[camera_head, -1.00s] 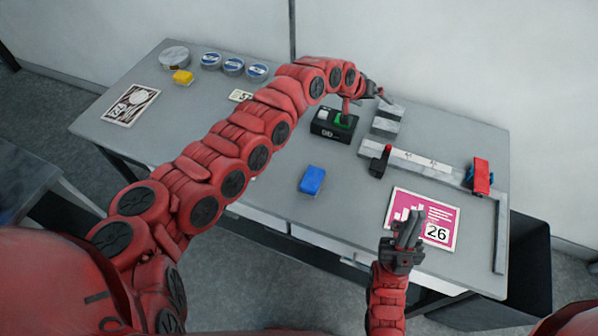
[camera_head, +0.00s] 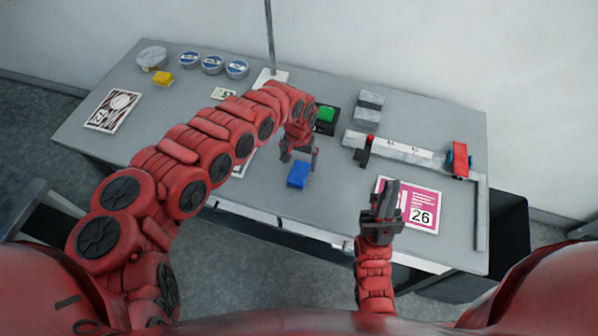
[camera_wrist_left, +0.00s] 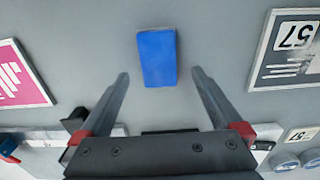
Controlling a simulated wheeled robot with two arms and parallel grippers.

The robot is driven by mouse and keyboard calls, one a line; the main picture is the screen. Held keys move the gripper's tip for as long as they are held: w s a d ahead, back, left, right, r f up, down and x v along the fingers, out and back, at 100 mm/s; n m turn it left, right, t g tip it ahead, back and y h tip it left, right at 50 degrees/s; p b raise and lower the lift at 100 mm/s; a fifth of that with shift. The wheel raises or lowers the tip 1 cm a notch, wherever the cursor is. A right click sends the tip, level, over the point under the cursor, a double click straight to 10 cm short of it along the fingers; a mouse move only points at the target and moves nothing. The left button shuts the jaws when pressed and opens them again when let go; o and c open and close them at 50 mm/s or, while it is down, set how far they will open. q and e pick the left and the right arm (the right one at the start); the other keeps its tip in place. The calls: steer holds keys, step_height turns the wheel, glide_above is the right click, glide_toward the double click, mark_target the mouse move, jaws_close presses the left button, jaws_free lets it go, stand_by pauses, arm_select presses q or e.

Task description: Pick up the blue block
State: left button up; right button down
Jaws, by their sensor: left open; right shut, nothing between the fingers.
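The blue block (camera_head: 298,174) lies on the grey table near its front edge, left of the pink card. In the left wrist view the blue block (camera_wrist_left: 157,57) lies ahead of the fingertips, in line with the gap between them. My left gripper (camera_head: 299,159) is open and empty, just behind and above the block in the head view; the left wrist view shows its two spread fingers (camera_wrist_left: 160,80). My right gripper (camera_head: 388,197) is shut and empty, in front of the pink card's left side.
The pink card (camera_head: 425,215) lies at right. A grey rail (camera_head: 410,152) carries a red-and-blue piece (camera_head: 459,160). A black device with a green top (camera_head: 326,114) stands behind my left gripper. Several round tins and a yellow block (camera_head: 162,78) are at the back left.

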mark_target(299, 172)
arm_select(q)
steer(key=shift+f, duration=0.5)
steer(key=shift+s+d+f+p, duration=0.15)
steer(key=shift+f+p, duration=0.3)
steer(key=shift+f, duration=0.15)
step_height(299, 172, down, 3)
steer(key=shift+f, duration=0.1)
steer(key=shift+s+f, duration=0.1)
steer(key=shift+f, duration=0.35)
steer(key=shift+c, duration=0.3)
steer(key=c, duration=1.5)
